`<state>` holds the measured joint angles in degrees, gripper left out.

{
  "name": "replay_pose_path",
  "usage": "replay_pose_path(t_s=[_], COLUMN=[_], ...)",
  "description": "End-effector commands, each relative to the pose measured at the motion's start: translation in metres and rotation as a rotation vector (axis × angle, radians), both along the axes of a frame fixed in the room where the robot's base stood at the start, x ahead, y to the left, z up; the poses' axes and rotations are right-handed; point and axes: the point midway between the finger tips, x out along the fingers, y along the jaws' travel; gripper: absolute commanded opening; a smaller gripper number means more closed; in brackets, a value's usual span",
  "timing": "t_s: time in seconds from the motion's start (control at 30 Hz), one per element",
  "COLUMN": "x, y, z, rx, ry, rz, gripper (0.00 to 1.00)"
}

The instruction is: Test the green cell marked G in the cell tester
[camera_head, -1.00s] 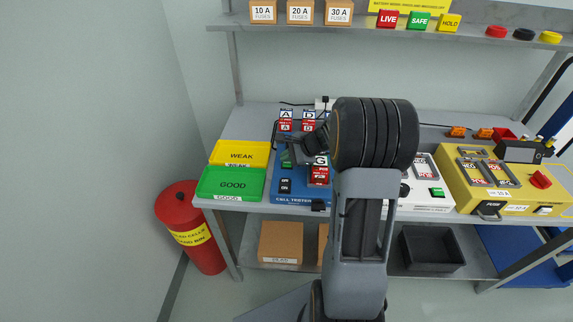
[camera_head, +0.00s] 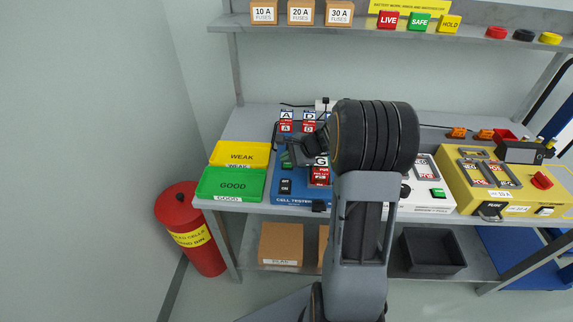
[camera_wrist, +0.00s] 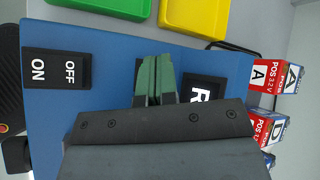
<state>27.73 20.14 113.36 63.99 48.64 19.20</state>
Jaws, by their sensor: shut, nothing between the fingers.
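The blue cell tester (camera_head: 290,201) lies on the bench, partly hidden by my arm. A block marked G (camera_head: 320,177) stands on its right part; its visible front is red with white writing, and I see no green on it. My gripper (camera_wrist: 155,58) is shut and empty, its green fingertips together over the blue panel. In the wrist view the fingers are between the ON/OFF switch (camera_wrist: 57,67) and a black plate with an R (camera_wrist: 203,92), partly covered by the gripper. I cannot tell whether the fingertips touch the panel. The tester's display is not readable.
A green GOOD tray (camera_head: 232,184) and a yellow WEAK tray (camera_head: 240,156) sit left of the tester. Cells A (camera_head: 286,116) and D (camera_head: 309,116) stand behind it. A white device (camera_head: 428,205) and a yellow one (camera_head: 450,180) are to the right.

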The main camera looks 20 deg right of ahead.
Motion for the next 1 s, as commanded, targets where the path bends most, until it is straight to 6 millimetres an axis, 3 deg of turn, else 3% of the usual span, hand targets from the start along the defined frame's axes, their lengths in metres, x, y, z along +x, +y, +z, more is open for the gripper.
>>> replay_pose_path(t_s=[0.03,0.13,1.0], x=[-0.0037,-0.0041,-0.0047], y=[0.0002,-0.0001,-0.0026], z=[-0.0100,-0.0122,-0.0197], rx=[0.006,0.007,0.001], ry=[0.018,0.020,0.021], rz=[-0.003,-0.004,-0.008], gripper=[0.00,0.00,0.00])
